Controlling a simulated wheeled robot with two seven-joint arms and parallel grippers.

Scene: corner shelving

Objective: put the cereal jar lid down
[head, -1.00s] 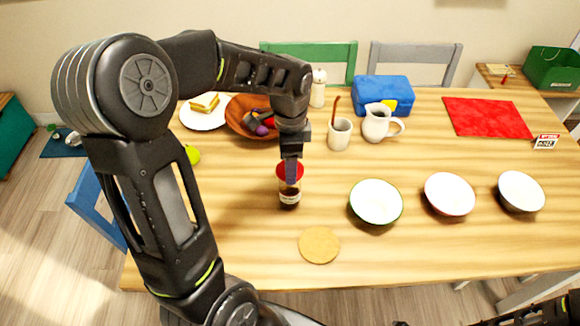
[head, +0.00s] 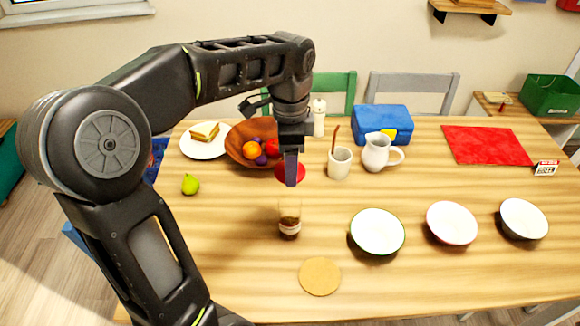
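The cereal jar (head: 289,221) stands upright on the table, clear with dark contents low inside and a pale label. Its top is open. The red lid (head: 281,174) is up in the air above and slightly behind the jar, apart from it. My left gripper (head: 291,178) points down at the lid and is shut on it; the fingers cover the lid's middle. My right gripper is not in view.
A round cork mat (head: 320,276) lies in front of the jar, empty. Three bowls, the nearest being a green-rimmed one (head: 377,232), stand to the right. A utensil cup (head: 339,163), white pitcher (head: 379,152) and fruit bowl (head: 237,150) are behind. Table left of the jar is bare.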

